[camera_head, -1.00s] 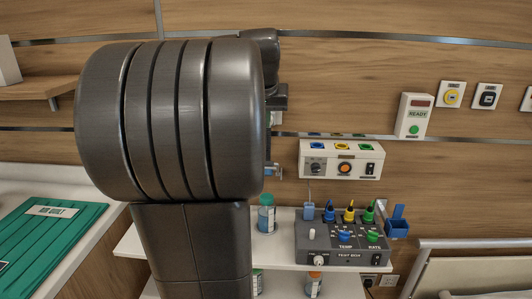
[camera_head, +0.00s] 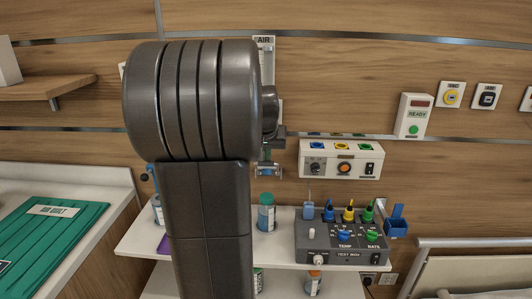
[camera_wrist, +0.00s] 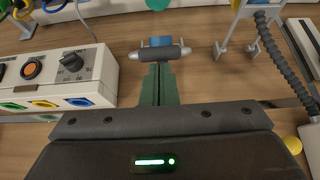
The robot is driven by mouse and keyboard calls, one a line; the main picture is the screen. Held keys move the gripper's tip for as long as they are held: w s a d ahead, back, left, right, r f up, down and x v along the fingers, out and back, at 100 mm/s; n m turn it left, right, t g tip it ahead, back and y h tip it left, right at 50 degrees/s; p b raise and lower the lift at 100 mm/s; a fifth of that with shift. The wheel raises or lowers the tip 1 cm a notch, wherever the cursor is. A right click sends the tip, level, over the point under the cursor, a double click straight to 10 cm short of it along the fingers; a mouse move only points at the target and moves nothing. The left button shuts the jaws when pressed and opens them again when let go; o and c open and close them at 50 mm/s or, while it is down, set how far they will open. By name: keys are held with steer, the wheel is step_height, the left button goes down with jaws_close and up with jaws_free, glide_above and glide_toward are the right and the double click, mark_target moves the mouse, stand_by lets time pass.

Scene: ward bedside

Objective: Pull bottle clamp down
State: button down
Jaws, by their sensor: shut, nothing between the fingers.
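The bottle clamp, as I take it, is a dark bar with pale ends and a blue part behind it (camera_wrist: 160,52), at the top middle of the wrist view. In the head view a small metal fitting on the wall, likely the same clamp (camera_head: 268,171), shows just right of my arm. My gripper (camera_wrist: 157,68) is shut, with its green fingers pointing at the middle of the bar. The fingertips overlap the bar's edge in the picture; I cannot tell whether they touch it. In the head view my arm hides most of the gripper.
A white control panel (camera_head: 340,159) is on the wall right of the clamp, and close at left in the wrist view (camera_wrist: 62,80). Below, a shelf (camera_head: 282,251) holds a teal bottle (camera_head: 266,213) and a grey test box (camera_head: 343,241). A ribbed hose (camera_wrist: 274,50) hangs at right.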

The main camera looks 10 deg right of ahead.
steer(key=shift+f, duration=0.1)
steer(key=shift+s+a+f+b, duration=0.15)
steer(key=shift+s+f+b, duration=0.25)
steer(key=shift+b, duration=0.75)
steer(key=shift+s+f+t+b, duration=0.15)
steer(key=shift+f+t+b, duration=0.05)
steer(key=shift+t+b, duration=0.25)
steer(key=s+a+f+t+h+b, duration=0.1)
steer(key=s+f+t+b, duration=0.2)
steer(key=b, duration=1.2)
steer(key=s+f+t+b, duration=0.2)
steer(key=f+b, duration=0.8)
steer(key=b, duration=0.5)
steer(key=shift+s+a+f+t+h, duration=0.2)
steer(key=shift+s+a+t+h, duration=0.15)
steer(key=shift+s+t+h, duration=0.1)
